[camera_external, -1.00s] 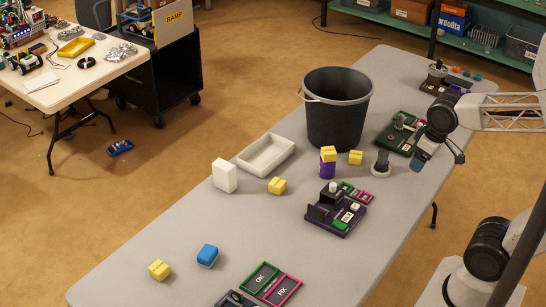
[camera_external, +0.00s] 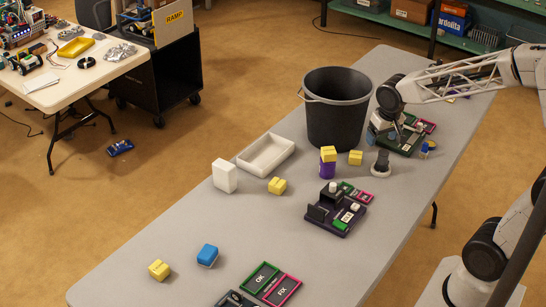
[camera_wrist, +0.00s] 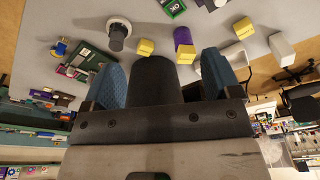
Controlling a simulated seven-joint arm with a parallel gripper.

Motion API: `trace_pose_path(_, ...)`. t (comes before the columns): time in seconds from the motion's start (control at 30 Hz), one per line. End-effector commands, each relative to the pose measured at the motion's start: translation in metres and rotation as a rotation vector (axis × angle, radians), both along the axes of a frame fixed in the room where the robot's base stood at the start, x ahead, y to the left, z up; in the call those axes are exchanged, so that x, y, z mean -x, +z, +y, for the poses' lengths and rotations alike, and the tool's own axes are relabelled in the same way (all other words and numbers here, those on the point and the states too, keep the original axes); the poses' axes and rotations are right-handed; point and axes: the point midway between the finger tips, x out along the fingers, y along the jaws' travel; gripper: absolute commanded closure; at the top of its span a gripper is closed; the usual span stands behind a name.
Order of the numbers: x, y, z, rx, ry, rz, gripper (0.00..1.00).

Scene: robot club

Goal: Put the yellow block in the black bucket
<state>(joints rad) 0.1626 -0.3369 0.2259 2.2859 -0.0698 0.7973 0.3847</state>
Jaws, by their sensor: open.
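The black bucket (camera_external: 335,118) stands upright on the grey table, its inside mostly hidden. Several yellow blocks show: one (camera_external: 328,154) on a purple cylinder (camera_external: 327,170), one (camera_external: 356,157) just right of it, one (camera_external: 277,185) near the white block, and one (camera_external: 159,269) at the front left. In the wrist view, one block (camera_wrist: 145,47) is beyond the fingers and another (camera_wrist: 186,52) is by the purple cylinder. My gripper (camera_external: 384,133) is above the table, right of the bucket. Its blue fingers (camera_wrist: 162,76) are apart, with no block between them. I cannot identify the dark shape there.
A grey post on a round base (camera_external: 380,163) stands below my gripper. A green board (camera_external: 405,143) lies behind it. A white tray (camera_external: 265,156) and white block (camera_external: 225,176) are left of the bucket. A purple board (camera_external: 335,212) and blue block (camera_external: 207,255) are nearer the front.

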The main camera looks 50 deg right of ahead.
Motion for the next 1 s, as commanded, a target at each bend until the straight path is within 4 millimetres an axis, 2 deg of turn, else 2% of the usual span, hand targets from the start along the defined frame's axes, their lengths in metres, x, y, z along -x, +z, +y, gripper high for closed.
trace_pose_path(0.2, -0.044, -0.03, -0.033, -0.008, -0.137, 0.015, 0.17)
trace_pose_path(0.5, -0.097, -0.081, -0.084, -0.018, -0.323, 0.029, 0.17)
trace_pose_path(0.8, -0.14, -0.143, -0.138, -0.028, -0.508, 0.041, 0.17)
trace_pose_path(1.0, -0.159, -0.184, -0.169, -0.033, -0.612, 0.046, 0.17)
